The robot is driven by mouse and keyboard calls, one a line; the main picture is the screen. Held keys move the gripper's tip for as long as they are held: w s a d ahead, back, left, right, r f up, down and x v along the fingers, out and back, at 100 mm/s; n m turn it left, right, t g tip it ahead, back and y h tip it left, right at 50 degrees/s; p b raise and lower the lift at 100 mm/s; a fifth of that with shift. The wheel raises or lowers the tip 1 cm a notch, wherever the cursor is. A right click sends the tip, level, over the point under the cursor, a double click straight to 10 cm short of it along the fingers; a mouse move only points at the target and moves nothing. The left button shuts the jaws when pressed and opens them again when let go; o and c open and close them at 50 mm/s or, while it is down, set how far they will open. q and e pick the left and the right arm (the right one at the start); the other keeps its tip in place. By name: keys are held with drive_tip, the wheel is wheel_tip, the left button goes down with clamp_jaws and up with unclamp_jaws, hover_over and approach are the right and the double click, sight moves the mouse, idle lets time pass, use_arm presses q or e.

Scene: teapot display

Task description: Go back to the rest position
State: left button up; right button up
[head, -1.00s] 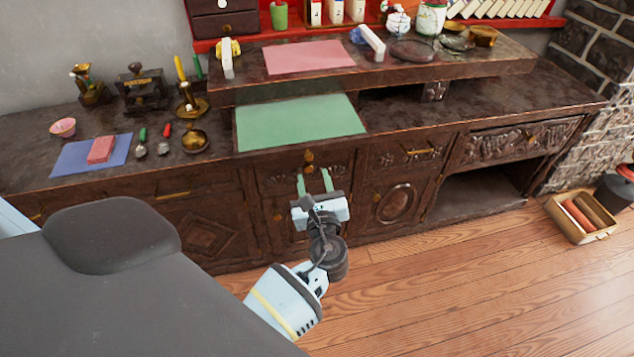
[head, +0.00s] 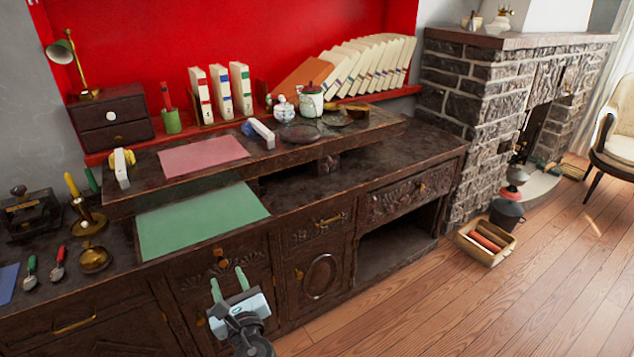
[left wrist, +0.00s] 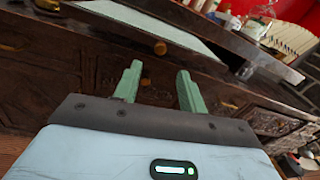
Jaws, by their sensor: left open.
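My left gripper (head: 230,283) is open and empty, with its two green fingers apart. It is in front of the dark wooden cabinet (head: 325,235), below the edge of the worktop. In the left wrist view the open fingers (left wrist: 157,88) point toward the cabinet's drawer front, with nothing between them. My right gripper is in neither view now.
A green mat (head: 200,220) lies on the worktop and a pink mat (head: 203,154) on the raised shelf. A teapot (head: 284,108) stands at the shelf's back. A box with rolls (head: 486,243) sits on the floor, and the wooden floor (head: 480,310) at right is open.

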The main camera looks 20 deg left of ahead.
use_arm(q)
drive_tip(key=s+d+f+n+g+h, duration=0.2)
drive_tip(key=s+f+n+h, duration=0.2)
drive_tip(key=s+f, duration=0.5)
drive_tip(key=s+d+f+n+g+h, duration=0.1)
drive_tip(key=s+d+f+n+h, duration=0.3)
drive_tip(key=s+f, duration=0.6)
drive_tip(key=s+d+f+n+g+h, duration=0.1)
drive_tip(key=s+d+f+n+h, duration=0.1)
drive_tip(key=s+n, duration=0.3)
drive_tip(key=s+d+f+n+g+h, duration=0.1)
drive_tip(key=s+n+h, duration=0.1)
drive_tip(key=s, duration=0.5)
drive_tip(key=s+d+r+n+g+h, duration=0.1)
drive_tip(key=s+d+n+h, duration=0.1)
drive_tip(key=s+n, duration=0.35)
drive_tip(key=s+d+r+n+h, duration=0.1)
drive_tip(key=s+d+n, duration=0.1)
drive_tip(key=s+n, duration=0.35)
drive_tip(key=w+r+m+t+p, duration=0.2)
drive_tip(key=w+r+p, duration=0.3)
drive_tip(key=r+p, duration=0.7)
drive_tip(key=shift+a+r+m, duration=0.3)
drive_tip(key=shift+r, duration=0.4)
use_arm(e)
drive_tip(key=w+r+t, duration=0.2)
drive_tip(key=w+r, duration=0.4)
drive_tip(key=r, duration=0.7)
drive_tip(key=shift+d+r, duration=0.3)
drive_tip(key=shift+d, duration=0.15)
